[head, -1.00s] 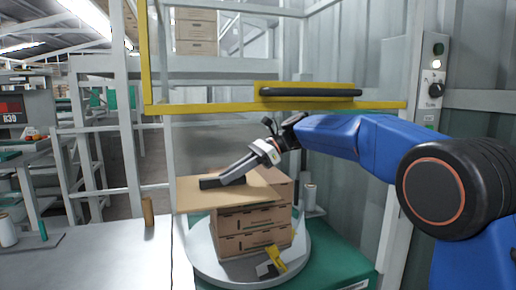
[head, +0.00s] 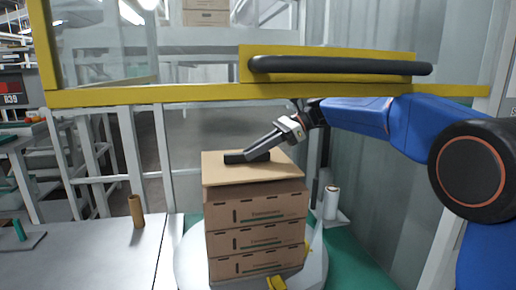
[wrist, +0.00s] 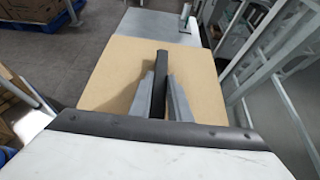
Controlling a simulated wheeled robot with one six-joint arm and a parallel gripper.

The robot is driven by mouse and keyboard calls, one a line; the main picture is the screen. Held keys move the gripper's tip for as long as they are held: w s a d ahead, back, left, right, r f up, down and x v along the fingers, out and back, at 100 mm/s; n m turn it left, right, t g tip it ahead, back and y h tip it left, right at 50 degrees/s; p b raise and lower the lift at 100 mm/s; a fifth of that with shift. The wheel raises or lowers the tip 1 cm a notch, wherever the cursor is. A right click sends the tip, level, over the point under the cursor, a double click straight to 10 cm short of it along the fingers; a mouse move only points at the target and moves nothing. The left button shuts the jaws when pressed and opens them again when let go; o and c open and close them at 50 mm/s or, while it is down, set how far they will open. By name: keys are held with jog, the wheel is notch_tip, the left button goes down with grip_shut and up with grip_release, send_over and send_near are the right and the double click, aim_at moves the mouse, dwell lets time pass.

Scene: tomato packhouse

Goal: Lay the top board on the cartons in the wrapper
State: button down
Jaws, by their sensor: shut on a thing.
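The top board (head: 225,176) is a flat tan sheet with a black grip bar (head: 240,158) on its upper face. My gripper (head: 264,149) is shut on this bar, and the wrist view shows the fingers either side of the bar (wrist: 159,84). The board lies level over the stack of brown cartons (head: 257,240), roughly lined up with it. I cannot tell whether it touches the top carton. The cartons stand on the wrapper's round grey turntable (head: 190,265). The board also fills the middle of the wrist view (wrist: 108,82) and hides what is beneath it.
A yellow guard bar (head: 160,94) with a black handle (head: 340,66) crosses above my gripper. A white film roll (head: 331,203) stands right of the stack. A metal table (head: 90,255) with a brown cylinder (head: 137,212) is at the left.

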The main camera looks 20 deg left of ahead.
aim_at(258, 161)
jog(key=shift+w+f, duration=0.1)
jog(key=shift+w, duration=0.05)
jog(key=shift+f, duration=1.3)
jog(key=shift+f, duration=0.6)
jog(key=c, duration=1.6)
grip_release()
jog(key=shift+o, duration=0.2)
